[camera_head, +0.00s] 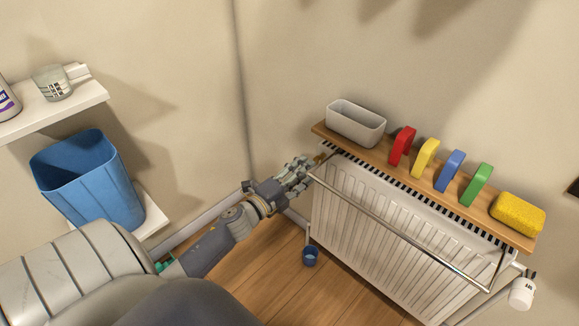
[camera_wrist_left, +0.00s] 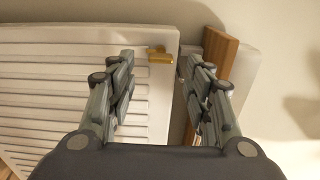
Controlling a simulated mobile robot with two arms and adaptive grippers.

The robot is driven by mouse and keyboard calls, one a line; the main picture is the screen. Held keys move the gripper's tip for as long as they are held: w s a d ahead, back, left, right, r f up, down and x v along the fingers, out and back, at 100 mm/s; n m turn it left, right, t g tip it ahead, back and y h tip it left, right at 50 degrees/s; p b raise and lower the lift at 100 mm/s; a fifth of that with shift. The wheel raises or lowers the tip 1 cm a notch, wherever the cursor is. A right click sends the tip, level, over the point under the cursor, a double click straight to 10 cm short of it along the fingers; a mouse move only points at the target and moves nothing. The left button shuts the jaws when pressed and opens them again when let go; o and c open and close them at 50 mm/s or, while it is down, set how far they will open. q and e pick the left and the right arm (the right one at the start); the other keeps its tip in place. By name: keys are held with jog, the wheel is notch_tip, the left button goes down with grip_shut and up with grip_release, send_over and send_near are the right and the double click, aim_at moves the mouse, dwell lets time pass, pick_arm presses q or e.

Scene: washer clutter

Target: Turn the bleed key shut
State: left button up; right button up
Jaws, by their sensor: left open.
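The bleed key is a small brass piece (camera_wrist_left: 160,55) at the upper end of the white radiator (camera_wrist_left: 60,85) in the left wrist view. My left gripper (camera_wrist_left: 160,72) is open, with one finger on each side of the key in that picture. The fingers look apart from the key, and I cannot tell how far it lies beyond the tips. In the head view my left gripper (camera_head: 302,168) is at the upper left end of the radiator (camera_head: 365,222). The key is small and hard to make out there. My right gripper is not in view.
A wooden shelf (camera_head: 313,127) above the radiator bears a grey tub (camera_head: 355,128), several coloured blocks and a yellow sponge (camera_head: 518,213). A metal rail (camera_head: 395,230) runs along the radiator's front. A blue bin (camera_head: 95,185) is left.

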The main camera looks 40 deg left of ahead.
pick_arm(q)
jog(key=s, duration=0.5)
jog(key=shift+s+a, duration=0.2)
jog(key=shift+s, duration=0.1)
